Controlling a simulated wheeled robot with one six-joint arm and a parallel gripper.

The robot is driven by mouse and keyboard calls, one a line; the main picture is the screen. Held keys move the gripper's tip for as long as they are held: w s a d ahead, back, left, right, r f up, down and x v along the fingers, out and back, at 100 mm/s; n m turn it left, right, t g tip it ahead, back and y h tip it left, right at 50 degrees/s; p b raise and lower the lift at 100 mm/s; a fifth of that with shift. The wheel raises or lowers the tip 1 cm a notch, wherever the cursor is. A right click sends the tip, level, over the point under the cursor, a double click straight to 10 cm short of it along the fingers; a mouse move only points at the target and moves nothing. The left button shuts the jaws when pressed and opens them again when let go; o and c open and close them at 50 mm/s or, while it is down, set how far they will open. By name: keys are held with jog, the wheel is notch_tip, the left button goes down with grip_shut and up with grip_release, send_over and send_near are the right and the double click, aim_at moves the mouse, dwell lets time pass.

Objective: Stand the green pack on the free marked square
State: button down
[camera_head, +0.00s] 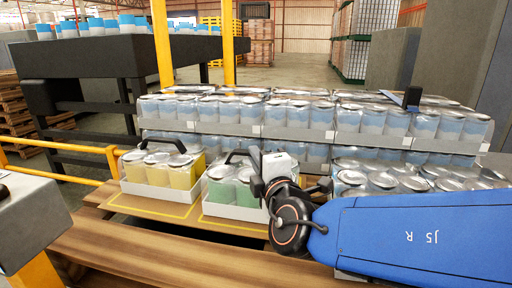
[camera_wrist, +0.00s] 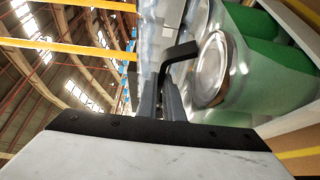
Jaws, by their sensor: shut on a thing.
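The green pack (camera_head: 228,190), several green cans in clear wrap on a pale tray with a black carry handle (camera_head: 238,154), is upright at the middle of the head view. My gripper (camera_head: 257,172) is at the right end of this handle, shut on it. In the wrist view the fingers (camera_wrist: 172,102) meet the black handle, and the green cans (camera_wrist: 265,75) fill the right side. A yellow-outlined square (camera_head: 210,220) shows on the brown sheet around the front of the pack. My wrist hides its right part. I cannot tell whether the tray touches the sheet.
A yellow pack (camera_head: 165,172) with a black handle stands just left, over another yellow outline. Wrapped blue packs (camera_head: 290,115) are stacked close behind, and more grey-topped packs (camera_head: 400,182) stand right. A yellow rail (camera_head: 60,150) and a dark conveyor table (camera_head: 80,58) are at left.

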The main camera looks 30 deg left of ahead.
dwell(0.3)
jog(key=c, duration=2.3)
grip_release()
jog(key=shift+f, duration=0.1)
jog(key=o, duration=0.4)
jog(key=shift+s+d, duration=0.2)
jog(key=v, duration=1.1)
jog(key=shift+s+d, duration=0.15)
jog(key=shift+s, duration=0.05)
